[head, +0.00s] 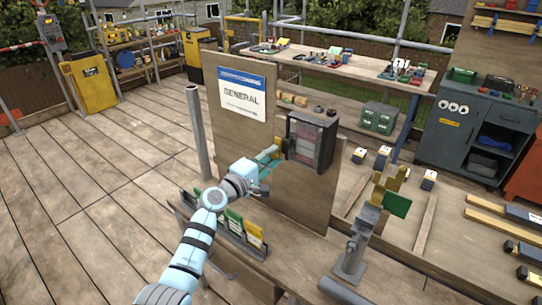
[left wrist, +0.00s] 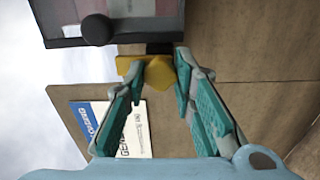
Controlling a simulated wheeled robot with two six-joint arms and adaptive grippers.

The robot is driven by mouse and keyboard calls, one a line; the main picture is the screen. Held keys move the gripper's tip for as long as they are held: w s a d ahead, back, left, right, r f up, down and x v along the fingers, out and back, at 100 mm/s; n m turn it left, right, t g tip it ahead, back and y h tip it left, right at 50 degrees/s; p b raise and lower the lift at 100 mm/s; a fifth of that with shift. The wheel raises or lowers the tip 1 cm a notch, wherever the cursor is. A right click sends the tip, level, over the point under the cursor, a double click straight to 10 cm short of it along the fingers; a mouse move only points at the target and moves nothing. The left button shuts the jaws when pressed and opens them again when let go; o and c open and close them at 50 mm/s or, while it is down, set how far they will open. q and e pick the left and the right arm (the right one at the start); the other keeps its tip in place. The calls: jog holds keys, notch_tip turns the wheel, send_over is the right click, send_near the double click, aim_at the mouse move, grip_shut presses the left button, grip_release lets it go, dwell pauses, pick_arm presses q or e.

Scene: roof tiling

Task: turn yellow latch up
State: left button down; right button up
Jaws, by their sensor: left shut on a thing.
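The yellow latch (head: 278,145) is on the upright wooden board, at the left side of a dark box with a clear front (head: 311,142). My left gripper (head: 270,156) reaches it from the front left. In the left wrist view the yellow latch (left wrist: 159,73) lies between the teal fingertips of my left gripper (left wrist: 157,66), which is shut on it. The box (left wrist: 110,22) with a dark round knob is beside it there. The fingers partly cover the latch, so its exact angle is hard to tell. My right gripper is not in view.
A GENERAL sign (head: 242,96) is on the board. A rack of coloured cards (head: 238,232) stands below my left arm. A grey stand with yellow and green parts (head: 352,254) is at right on the bench. The wooden floor at left is mostly clear.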

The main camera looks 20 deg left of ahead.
pick_arm(q)
jog(key=shift+f, duration=0.15)
dwell(0.3)
jog(key=c, duration=1.3)
grip_release()
jog(key=shift+c, duration=0.2)
jog(key=v, duration=1.2)
